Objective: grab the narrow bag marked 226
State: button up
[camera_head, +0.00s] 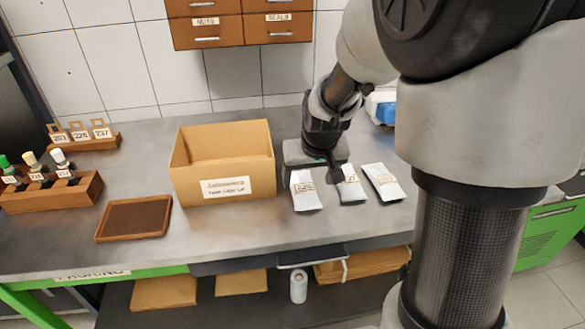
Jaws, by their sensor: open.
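Three narrow white bags lie side by side on the grey bench, right of the cardboard box. The left bag (306,197) has a label that seems to begin with 22, but its last digit is unclear. The middle bag (351,193) has its label partly hidden by my gripper. The right bag (386,187) has a label too small to read. I cannot tell for sure which one is marked 226. My gripper (336,172) is open and points down between the left and middle bags, close to the middle bag's upper end. Contact cannot be made out.
An open cardboard box (222,165) stands left of the bags. A brown tray (134,218), a wooden rack with capped vials (50,192) and a holder with numbered tags (84,137) are further left. A grey block (300,153) sits behind the bags. Drawers (240,22) hang above.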

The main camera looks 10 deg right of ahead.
aim_at(305, 190)
jog(key=shift+b+x, duration=0.6)
jog(key=shift+x, duration=2.15)
jog(key=shift+w+a+f, duration=0.1)
jog(key=shift+f, duration=0.05)
jog(key=c, duration=1.2)
